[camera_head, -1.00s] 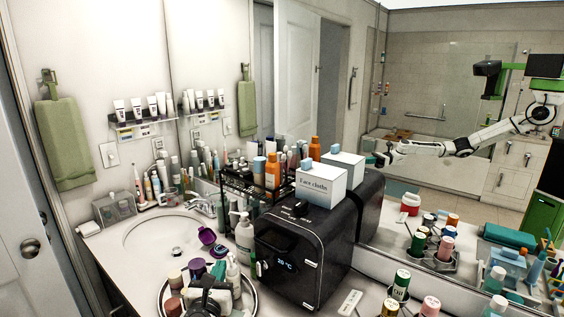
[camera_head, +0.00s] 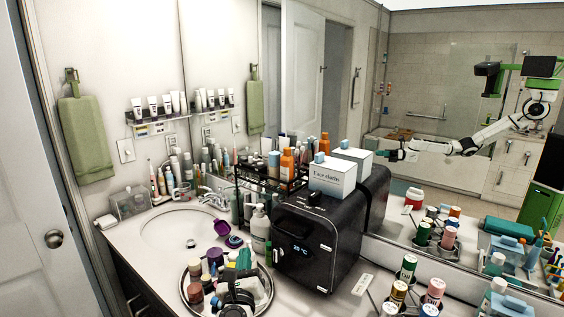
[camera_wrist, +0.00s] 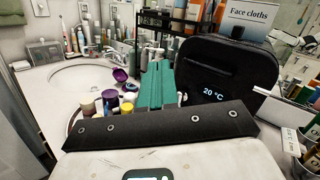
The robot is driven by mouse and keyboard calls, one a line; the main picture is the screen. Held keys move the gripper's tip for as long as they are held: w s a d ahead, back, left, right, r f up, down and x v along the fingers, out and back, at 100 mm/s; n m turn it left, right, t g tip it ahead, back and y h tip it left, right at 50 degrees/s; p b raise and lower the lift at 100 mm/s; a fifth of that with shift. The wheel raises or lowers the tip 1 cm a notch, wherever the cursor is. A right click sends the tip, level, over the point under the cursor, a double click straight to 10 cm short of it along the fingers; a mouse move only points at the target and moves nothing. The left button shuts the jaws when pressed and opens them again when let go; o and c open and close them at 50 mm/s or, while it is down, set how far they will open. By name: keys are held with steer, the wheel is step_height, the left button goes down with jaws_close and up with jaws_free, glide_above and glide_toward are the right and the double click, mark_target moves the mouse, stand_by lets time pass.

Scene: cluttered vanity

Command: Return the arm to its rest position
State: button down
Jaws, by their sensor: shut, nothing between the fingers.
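My gripper (camera_wrist: 155,85) shows in the wrist view as two teal fingers pressed together with nothing between them. They point forward over the vanity, in front of the black towel warmer (camera_wrist: 222,75). In the head view my gripper (camera_head: 244,259) is at the bottom, above the round tray (camera_head: 186,292) of bottles and jars, left of the towel warmer. The arm's reflection, stretched to the left, shows in the mirror (camera_head: 430,95) at the right. Whether the fingers touch anything on the tray cannot be told.
A Face cloths box (camera_head: 333,178) sits on the towel warmer. The sink (camera_head: 180,228) is left of it, with a purple cup (camera_head: 222,239) near its edge. Several cans (camera_head: 408,267) stand at the lower right. A black rack (camera_head: 270,172) holds bottles behind.

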steer(key=s+d+n+y, duration=0.1)
steer(key=d+n+y, duration=0.4)
steer(key=d+n, duration=0.9)
steer(key=s+d+f+n+g, duration=0.6)
steer(key=s+d+f+n, duration=0.1)
steer(key=s+d+n, duration=0.35)
steer(key=s+d+f+n+g+h, duration=0.2)
steer(key=s+d+f+n+g, duration=0.15)
steer(key=s, duration=0.55)
steer(key=s+d+f+n+g+h, duration=0.2)
steer(key=s+d, duration=0.2)
steer(key=s, duration=0.5)
steer(key=s+d+f+n+g+h, duration=0.1)
steer(key=s+d+f+n+g, duration=0.15)
steer(key=s, duration=0.65)
steer(key=s+d+f+g+b, duration=0.2)
steer(key=s+f+g+b, duration=0.2)
steer(key=s+f+b, duration=0.6)
step_height(320, 180, down, 6)
steer(key=shift+s+r+m+g+h, duration=0.1)
steer(key=shift+s+m+g+h, duration=0.25)
steer(key=shift+s, duration=0.5)
steer(key=shift+d, duration=0.1)
